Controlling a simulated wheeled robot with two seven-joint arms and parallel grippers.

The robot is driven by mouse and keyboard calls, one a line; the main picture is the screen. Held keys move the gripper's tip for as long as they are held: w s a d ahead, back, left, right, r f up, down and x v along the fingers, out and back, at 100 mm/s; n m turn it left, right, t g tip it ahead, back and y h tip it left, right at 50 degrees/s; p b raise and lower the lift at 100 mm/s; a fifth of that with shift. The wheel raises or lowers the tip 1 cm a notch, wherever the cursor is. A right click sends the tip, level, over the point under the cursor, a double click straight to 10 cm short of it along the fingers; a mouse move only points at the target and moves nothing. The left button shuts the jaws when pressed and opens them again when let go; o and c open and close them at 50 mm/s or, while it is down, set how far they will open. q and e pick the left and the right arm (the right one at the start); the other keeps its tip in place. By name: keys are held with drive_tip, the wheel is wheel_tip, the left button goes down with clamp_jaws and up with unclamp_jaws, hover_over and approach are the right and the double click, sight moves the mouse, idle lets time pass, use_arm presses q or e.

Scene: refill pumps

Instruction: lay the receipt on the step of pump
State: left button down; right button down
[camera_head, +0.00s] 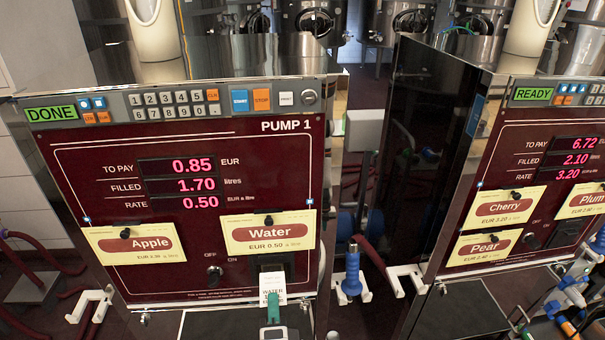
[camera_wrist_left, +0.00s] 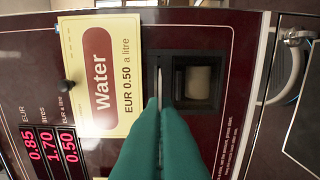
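The receipt (camera_head: 272,288) is a small white slip printed "WATER", in front of the dark printer recess (camera_wrist_left: 184,80) below the Water label on pump 1 (camera_head: 100,160). In the left wrist view the receipt (camera_wrist_left: 158,82) shows nearly edge-on. My left gripper (camera_head: 272,307) has teal fingers, which also show in the left wrist view (camera_wrist_left: 160,112), and they are closed together on the slip's near end. I cannot tell whether its far end is still in the slot. A dark, pale-edged surface (camera_head: 215,325), apparently the step, lies low beneath pump 1. I do not see my right gripper.
A blue nozzle (camera_head: 352,272) hangs at a white bracket right of pump 1. Pump 2 (camera_head: 520,220) stands further right, with blue and white fittings (camera_head: 572,298) before it. A white bracket (camera_head: 90,304) juts out at lower left.

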use_arm(q)
drive_tip(key=s+a+r+m+h, duration=0.2)
drive_tip(key=s+a+r+h, duration=0.1)
drive_tip(key=s+a+r, duration=0.5)
drive_tip(key=shift+s+a, duration=0.7)
drive_tip(key=shift+s, duration=0.15)
